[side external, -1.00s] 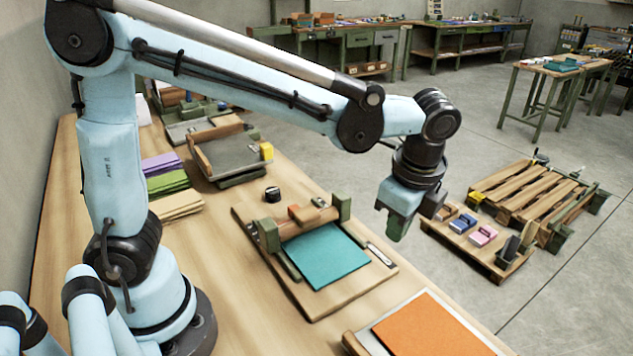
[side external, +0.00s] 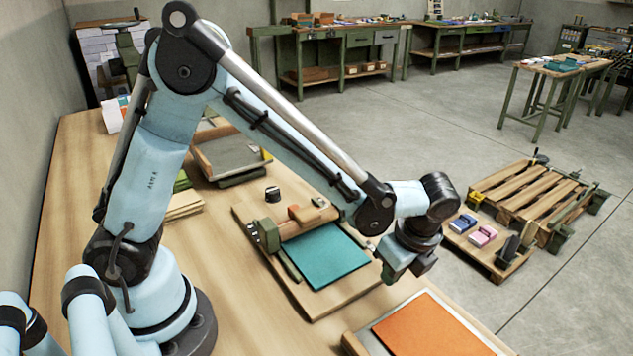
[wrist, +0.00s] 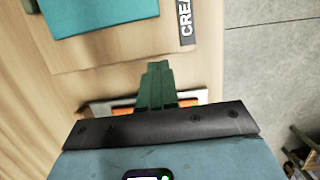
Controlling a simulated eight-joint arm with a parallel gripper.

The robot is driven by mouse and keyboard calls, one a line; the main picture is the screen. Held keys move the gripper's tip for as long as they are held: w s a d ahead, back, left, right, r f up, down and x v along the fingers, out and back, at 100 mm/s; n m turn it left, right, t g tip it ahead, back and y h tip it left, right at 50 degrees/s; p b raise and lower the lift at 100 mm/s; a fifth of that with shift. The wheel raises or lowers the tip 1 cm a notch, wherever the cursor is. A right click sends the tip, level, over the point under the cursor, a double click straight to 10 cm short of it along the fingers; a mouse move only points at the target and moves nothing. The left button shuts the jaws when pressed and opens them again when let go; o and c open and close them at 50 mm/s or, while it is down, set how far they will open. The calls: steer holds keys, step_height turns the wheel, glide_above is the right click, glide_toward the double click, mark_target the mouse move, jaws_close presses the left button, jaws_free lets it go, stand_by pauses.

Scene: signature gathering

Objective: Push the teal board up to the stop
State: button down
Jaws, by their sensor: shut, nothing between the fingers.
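The teal board (side external: 325,257) lies flat on a wooden base (side external: 318,306) in the side view. Its near corner region also shows at the top of the wrist view (wrist: 95,14). A wooden bar with green end blocks (side external: 268,236) stands along the board's far edge. I cannot tell whether the board touches it. My gripper (side external: 388,277) is low beside the board's near right corner. In the wrist view its green fingers (wrist: 156,86) are together, empty and apart from the board. My arm hides the bar's right end block.
An orange board (side external: 432,325) lies on a pale tray at the table's front. A dark round piece (side external: 272,194) stands behind the base. A grey tray fixture (side external: 228,152) is farther back. A pallet (side external: 545,195) is on the floor to the right.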

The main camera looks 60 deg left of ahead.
steer(key=shift+a+f, duration=0.1)
steer(key=shift+a, duration=1.95)
steer(key=a, duration=0.3)
steer(key=shift+a, duration=0.15)
steer(key=d, duration=0.4)
steer(key=shift+d+r, duration=0.2)
steer(key=shift+r, duration=0.2)
steer(key=v, duration=0.8)
step_height(320, 180, up, 4)
steer(key=n+t+h, duration=0.2)
steer(key=n+t, duration=0.1)
steer(key=n, duration=0.5)
glide_above(362, 256)
steer(key=s, duration=0.4)
steer(key=s+a+n+t, duration=0.1)
steer(key=n, duration=0.2)
steer(key=s+a+n+t, duration=0.1)
steer(key=n, duration=0.2)
steer(key=s+a+n+t, duration=0.1)
steer(key=a+n+t, duration=0.1)
steer(key=n, duration=0.2)
steer(key=shift+s+f+h, duration=0.25)
steer(key=shift+f+h, duration=0.15)
